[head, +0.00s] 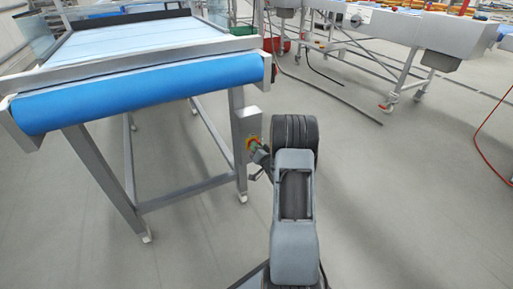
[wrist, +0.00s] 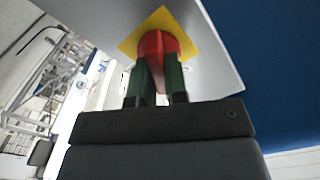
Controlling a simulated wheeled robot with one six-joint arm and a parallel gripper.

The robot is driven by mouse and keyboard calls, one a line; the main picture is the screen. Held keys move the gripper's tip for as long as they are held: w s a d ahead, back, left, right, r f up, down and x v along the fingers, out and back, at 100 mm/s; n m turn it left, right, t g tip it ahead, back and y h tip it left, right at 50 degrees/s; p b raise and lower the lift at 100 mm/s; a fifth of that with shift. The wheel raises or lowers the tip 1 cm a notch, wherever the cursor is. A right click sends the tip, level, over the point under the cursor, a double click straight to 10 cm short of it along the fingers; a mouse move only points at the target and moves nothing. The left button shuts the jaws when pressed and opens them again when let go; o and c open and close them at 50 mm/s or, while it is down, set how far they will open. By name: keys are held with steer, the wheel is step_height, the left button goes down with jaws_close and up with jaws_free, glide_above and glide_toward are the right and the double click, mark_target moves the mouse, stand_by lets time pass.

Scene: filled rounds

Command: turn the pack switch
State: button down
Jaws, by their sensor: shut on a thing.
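The pack switch is a red rotary knob (wrist: 157,45) on a yellow square plate (wrist: 131,45), fixed to a grey box. In the wrist view my gripper (wrist: 160,75) has its two dark green fingers on either side of the knob's red handle, shut on it.
The conveyor (head: 140,90) with a blue front roller stands at the left, its metal legs below. Another machine on wheeled legs (head: 400,75) stands at the back right. A red hose (head: 478,140) and dark cables lie on the floor. The floor at the right is mostly clear.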

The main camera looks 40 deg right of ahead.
steer(key=c, duration=1.1)
jaws_free()
steer(key=shift+c, duration=0.2)
steer(key=s+a+p, duration=0.2)
steer(key=s+p, duration=0.1)
steer(key=s, duration=1)
steer(key=shift+s, duration=0.3)
